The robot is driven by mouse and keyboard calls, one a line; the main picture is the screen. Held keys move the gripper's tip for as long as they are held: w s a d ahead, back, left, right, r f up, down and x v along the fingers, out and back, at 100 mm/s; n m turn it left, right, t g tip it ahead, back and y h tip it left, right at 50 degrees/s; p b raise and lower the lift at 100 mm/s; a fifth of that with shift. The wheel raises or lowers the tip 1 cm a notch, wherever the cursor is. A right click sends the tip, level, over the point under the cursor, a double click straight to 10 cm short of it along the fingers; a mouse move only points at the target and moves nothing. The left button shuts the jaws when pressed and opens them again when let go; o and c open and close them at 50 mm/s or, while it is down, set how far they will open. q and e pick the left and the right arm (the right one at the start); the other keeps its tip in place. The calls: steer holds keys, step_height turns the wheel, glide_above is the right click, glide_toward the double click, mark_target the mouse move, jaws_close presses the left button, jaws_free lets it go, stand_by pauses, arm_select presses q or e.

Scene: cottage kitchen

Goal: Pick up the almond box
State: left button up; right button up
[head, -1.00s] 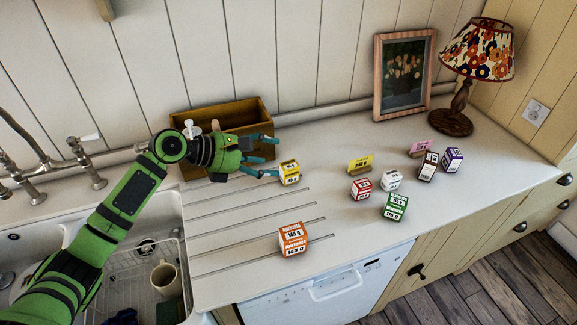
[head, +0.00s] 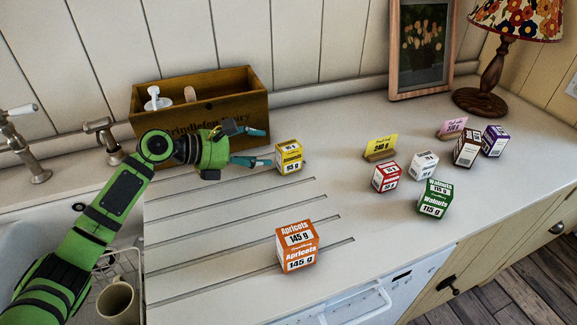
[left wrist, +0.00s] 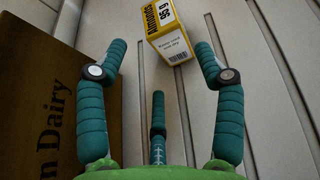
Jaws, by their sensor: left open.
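In the left wrist view the almond box (left wrist: 167,30) shows the word Almonds and 95 g, just beyond the fingertips. My left gripper (head: 265,146) is open and empty, its teal fingers pointing right toward the box with a small gap. In the left wrist view my left gripper (left wrist: 160,62) has its fingers spread, with the box ahead between the two upper fingertips. My right gripper is not in view.
A wooden crate (head: 215,105) stands close behind my left gripper. An orange apricots box (head: 296,247) is in front. Red (head: 386,177), white (head: 423,165), green (head: 435,198), brown (head: 467,148) and purple (head: 494,140) boxes stand right.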

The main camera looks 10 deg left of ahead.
mark_target(277, 152)
arm_select(q)
steer(key=shift+p+x, duration=0.3)
steer(key=shift+x, duration=0.65)
steer(key=x, duration=0.4)
steer(key=shift+d+p, duration=0.3)
steer(key=shift+p, duration=0.05)
steer(key=shift+w+d, duration=0.1)
steer(key=shift+w, duration=0.05)
steer(key=shift+f, duration=0.1)
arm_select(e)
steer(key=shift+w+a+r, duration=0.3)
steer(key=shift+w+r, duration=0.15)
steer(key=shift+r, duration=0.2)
arm_select(q)
steer(key=c, duration=1)
